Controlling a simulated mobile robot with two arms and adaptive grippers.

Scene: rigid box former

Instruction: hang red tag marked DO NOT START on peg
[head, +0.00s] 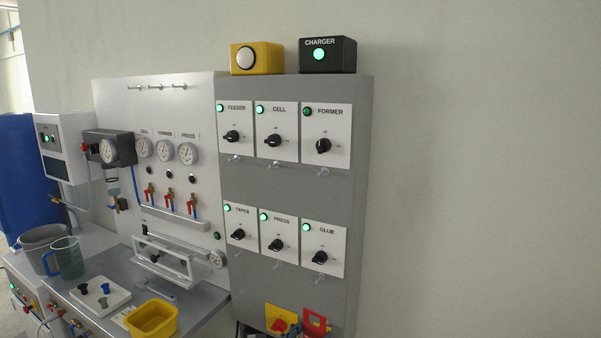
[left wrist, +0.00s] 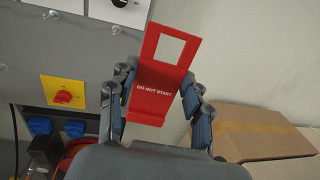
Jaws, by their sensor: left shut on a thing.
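The red tag (left wrist: 157,76) is marked DO NOT START and has a rectangular window in its upper part. My left gripper (left wrist: 157,97) is shut on it, one finger at each side edge, window end pointing away from the gripper. In the head view the tag (head: 316,321) shows at the bottom, in front of the grey panel's lower right. Short pegs stick out below the switch plates, among them one under GLUE (head: 320,279), one under PRESS (head: 277,265) and one under FORMER (head: 324,170). The tag is apart from the pegs in the head view. My right gripper is not seen.
A yellow plate with a red rotary switch (left wrist: 63,94) is low on the panel, left of the tag, with blue sockets (left wrist: 40,126) below. A cardboard box (left wrist: 262,133) lies at right. A yellow bin (head: 152,318) stands on the bench. The wall right of the panel is bare.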

